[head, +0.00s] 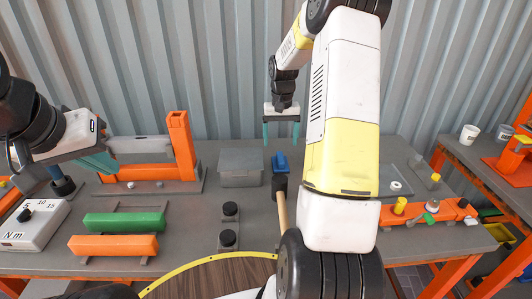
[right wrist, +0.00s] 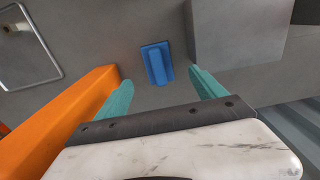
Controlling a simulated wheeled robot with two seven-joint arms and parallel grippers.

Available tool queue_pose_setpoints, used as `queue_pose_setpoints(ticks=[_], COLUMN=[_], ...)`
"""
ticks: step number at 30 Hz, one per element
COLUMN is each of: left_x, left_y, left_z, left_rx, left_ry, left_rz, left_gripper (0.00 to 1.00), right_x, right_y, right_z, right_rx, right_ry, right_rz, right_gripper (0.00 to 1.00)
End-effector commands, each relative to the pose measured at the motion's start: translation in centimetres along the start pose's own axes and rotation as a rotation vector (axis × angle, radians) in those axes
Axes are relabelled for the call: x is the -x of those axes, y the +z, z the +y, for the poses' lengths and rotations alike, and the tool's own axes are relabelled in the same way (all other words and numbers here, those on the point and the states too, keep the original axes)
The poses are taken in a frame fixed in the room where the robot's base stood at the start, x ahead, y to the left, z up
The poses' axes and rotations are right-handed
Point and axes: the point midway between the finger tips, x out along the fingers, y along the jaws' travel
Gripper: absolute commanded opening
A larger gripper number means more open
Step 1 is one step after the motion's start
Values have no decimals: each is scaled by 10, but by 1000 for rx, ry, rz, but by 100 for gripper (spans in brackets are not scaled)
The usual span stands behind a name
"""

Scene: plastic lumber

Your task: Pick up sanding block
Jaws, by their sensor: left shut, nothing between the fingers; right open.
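The sanding block, a blue block with a raised grip (head: 280,162), lies on the grey table to the right of the grey box. It also shows in the right wrist view (right wrist: 157,62), ahead of and between the teal fingertips, apart from both. My right gripper (head: 281,133) is open and empty, pointing down above and behind the block; its spread fingers also show in the right wrist view (right wrist: 159,80). My left gripper (head: 100,161) is shut and empty at the left, far from the block.
A grey box (head: 240,168) stands left of the block. A mallet with a dark head (head: 280,187) lies just in front of it. An orange post (head: 181,145), green bar (head: 124,222) and orange bar (head: 113,246) are at the left. My right arm hides table to the right.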

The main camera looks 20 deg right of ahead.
Motion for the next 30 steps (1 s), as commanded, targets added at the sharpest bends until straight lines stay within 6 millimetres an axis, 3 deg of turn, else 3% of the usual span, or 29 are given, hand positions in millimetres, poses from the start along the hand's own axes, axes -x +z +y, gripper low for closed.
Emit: queue_pose_setpoints(ticks=[22, 30], left_x=[0, 0], left_y=[0, 0], left_z=[0, 0], left_rx=[0, 0], left_ry=[0, 0], left_rz=[0, 0], left_gripper=[0, 0], right_x=[-90, -96], right_y=[-5, -6], right_z=[4, 4], right_rx=[-12, -12], right_ry=[3, 3], right_rz=[-23, -21], right_gripper=[80, 80])
